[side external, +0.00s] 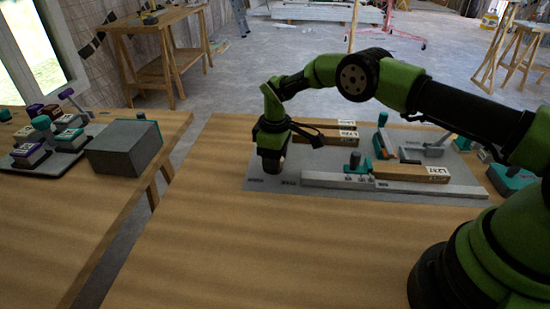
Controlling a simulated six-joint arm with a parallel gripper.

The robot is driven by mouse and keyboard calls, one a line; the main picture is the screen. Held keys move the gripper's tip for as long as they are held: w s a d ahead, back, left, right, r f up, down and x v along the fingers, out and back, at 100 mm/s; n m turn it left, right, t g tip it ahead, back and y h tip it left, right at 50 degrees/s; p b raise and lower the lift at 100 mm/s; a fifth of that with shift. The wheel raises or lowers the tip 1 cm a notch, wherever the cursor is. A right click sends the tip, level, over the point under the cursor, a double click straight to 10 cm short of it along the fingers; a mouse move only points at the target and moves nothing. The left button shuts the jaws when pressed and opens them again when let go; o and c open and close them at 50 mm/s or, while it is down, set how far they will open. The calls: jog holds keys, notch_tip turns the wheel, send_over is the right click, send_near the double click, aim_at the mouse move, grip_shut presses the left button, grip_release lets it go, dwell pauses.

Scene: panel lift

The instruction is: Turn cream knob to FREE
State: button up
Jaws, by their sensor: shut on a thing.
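My gripper (271,163) points down at the left end of the grey panel (330,203). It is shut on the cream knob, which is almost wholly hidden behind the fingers. Small dark labels stand on the panel just in front of and beside my gripper, too small to read. Which way the knob points cannot be seen.
Wooden bars with white labelled ends (410,173) lie on the panel right of my gripper. A long light rail (395,188) runs along its front. A teal-topped post (383,120) and a grey lever part (425,150) stand farther right. The front tabletop (260,250) is bare.

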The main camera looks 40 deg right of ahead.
jog(key=shift+w, duration=0.1)
dwell(0.3)
jog(key=o, duration=0.9)
jog(key=shift+r, duration=0.15)
notch_tip(320, 180, up, 10)
jog(key=shift+f, duration=0.15)
